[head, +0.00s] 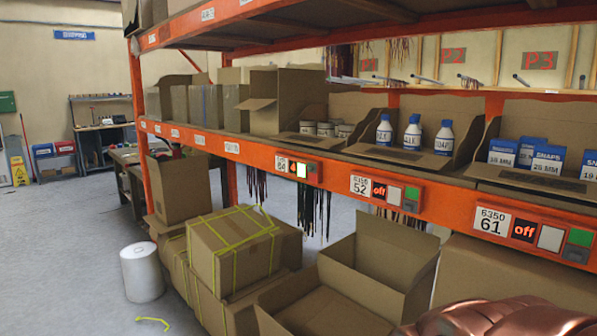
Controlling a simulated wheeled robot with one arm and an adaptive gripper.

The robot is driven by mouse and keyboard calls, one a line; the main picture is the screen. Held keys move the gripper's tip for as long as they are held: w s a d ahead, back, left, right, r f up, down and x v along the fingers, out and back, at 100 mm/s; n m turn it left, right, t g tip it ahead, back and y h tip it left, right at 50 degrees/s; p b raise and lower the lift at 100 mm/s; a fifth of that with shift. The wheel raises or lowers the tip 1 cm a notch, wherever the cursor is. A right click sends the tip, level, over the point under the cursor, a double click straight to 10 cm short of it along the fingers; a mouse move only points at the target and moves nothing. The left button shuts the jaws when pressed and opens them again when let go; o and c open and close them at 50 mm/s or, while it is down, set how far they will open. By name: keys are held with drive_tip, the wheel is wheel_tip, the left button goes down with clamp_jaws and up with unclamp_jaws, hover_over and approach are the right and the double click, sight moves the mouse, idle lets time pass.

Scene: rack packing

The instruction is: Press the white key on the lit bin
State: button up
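The lit bin is the left one on the orange shelf beam, holding several small grey-and-white jars (326,130). Its small display (291,167) glows orange, but I cannot read the digit for certain. Just right of it is its white key (302,170), small and bright, with another key at its right. The middle panel has an "off" display (379,190) and a white key (393,194). The right panel has an "off" display (523,230) and a white key (550,238). My gripper's fingers do not show; nothing touches the keys.
A copper-coloured rounded shape (505,319) fills the lower right corner. Open cardboard boxes (330,310) and a strapped carton (235,247) stand below the beam. A white roll (142,272) stands on the floor. Dark straps (313,210) hang below the lit panel.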

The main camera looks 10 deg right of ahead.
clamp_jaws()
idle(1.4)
